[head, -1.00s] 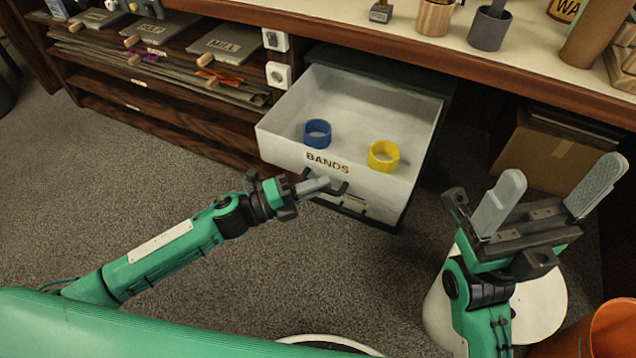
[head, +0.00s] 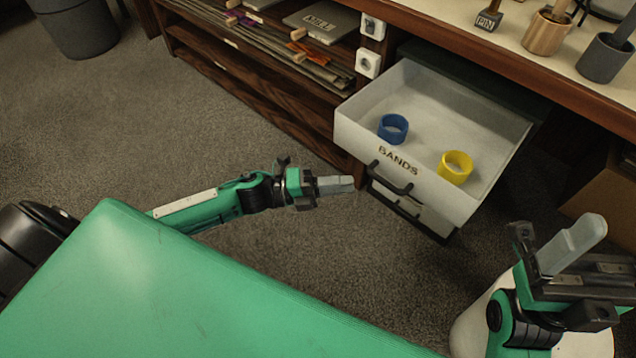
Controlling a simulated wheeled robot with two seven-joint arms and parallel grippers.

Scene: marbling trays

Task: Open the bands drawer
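The bands drawer (head: 440,190) is a white drawer pulled out from under the counter, with its inside in plain view. Its front carries the label BANDS and a dark handle (head: 394,178). A blue band (head: 393,128) and a yellow band (head: 455,167) lie inside it. My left gripper (head: 345,184) is left of the handle, apart from it, with nothing seen in it. Its fingers overlap from this side, so its opening is hidden.
A second dark handle (head: 395,204) shows below the drawer's handle. Shelves with boards stand left of the drawer. A bin (head: 78,28) is far left. Carpet is clear before the shelves.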

